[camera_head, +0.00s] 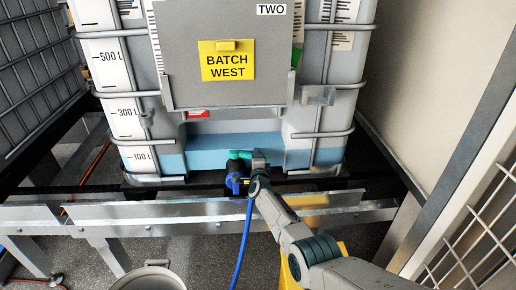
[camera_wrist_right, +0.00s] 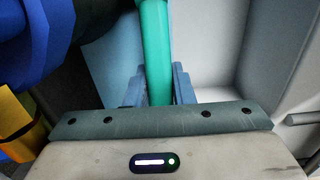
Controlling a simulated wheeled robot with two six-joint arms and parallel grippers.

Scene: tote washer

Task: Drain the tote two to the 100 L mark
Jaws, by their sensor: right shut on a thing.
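Tote two (camera_head: 308,115) is a pale caged tank with a "TWO" label (camera_head: 271,9) and a printed scale on its left. Blue liquid (camera_head: 225,143) lies low inside, its level close to the 100 L mark (camera_head: 141,157); exactly how close I cannot tell. A black and blue outlet valve (camera_head: 235,180) sits at the bottom front, with a teal handle (camera_head: 241,154). My right gripper (camera_head: 259,162) is shut on this handle; in the right wrist view the teal bar (camera_wrist_right: 154,45) stands between the fingers (camera_wrist_right: 160,85). My left gripper is out of view.
A blue hose (camera_head: 243,240) hangs from the valve to the floor. A steel rail (camera_head: 130,212) runs below the tote. A round grey container (camera_head: 150,277) stands at the lower left. Another caged tote (camera_head: 35,60) is at left, and a mesh panel (camera_head: 485,235) at right.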

